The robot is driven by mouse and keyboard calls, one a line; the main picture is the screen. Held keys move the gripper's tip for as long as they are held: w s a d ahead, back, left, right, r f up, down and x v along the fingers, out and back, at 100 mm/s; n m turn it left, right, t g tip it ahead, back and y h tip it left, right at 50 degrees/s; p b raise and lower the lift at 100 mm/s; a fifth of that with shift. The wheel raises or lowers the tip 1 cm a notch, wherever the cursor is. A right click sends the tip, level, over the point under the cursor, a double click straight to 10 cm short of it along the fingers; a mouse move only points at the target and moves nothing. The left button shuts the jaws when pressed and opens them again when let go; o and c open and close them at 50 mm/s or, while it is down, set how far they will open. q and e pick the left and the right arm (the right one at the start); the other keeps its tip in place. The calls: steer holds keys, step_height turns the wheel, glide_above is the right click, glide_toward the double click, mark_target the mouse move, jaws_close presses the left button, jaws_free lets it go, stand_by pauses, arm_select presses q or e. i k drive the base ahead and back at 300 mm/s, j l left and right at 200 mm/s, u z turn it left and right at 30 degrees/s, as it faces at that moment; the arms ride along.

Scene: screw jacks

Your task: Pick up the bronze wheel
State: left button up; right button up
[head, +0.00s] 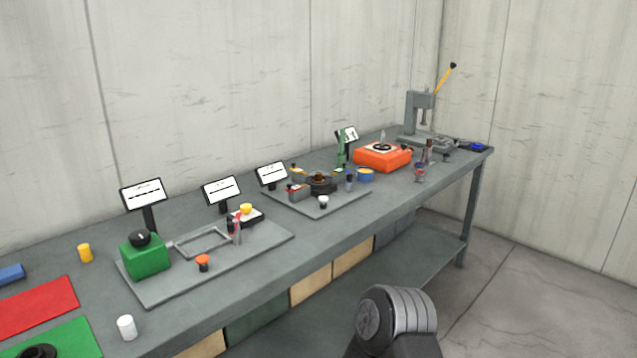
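I cannot clearly pick out a bronze wheel in the head view. A dark round part with a brownish top (320,182) sits on the farther grey plate (335,203), among small coloured parts. A black round part (38,351) lies on the green mat (72,338), cut off by the bottom edge. Neither is sharp enough to name as the bronze wheel. Neither of my grippers is in view. A grey rounded link of my own arm shows at the bottom, in front of the bench and away from the parts.
The long grey bench (225,307) runs along the wall. A green box (145,258) with a black knob, an orange unit (382,158), a press (417,117) with a yellow lever and several small signs stand on it. The front strip is mostly clear; a white cylinder (126,327) stands there.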

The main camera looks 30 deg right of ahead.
mark_target(317, 175)
steer(key=i+l, duration=0.1)
steer(key=l, duration=0.3)
steer(key=i+l+z, duration=0.15)
steer(key=l, duration=0.3)
steer(key=i+l, duration=0.1)
steer(key=l, duration=0.3)
steer(key=i+l+z, duration=0.15)
steer(key=l, duration=0.25)
steer(key=i+l, duration=0.1)
steer(key=l, duration=0.3)
steer(key=i+l+z, duration=0.15)
steer(key=l, duration=0.2)
steer(key=i+l, duration=0.15)
steer(key=l, duration=0.25)
steer(key=i+l+z, duration=0.15)
steer(key=l, duration=0.2)
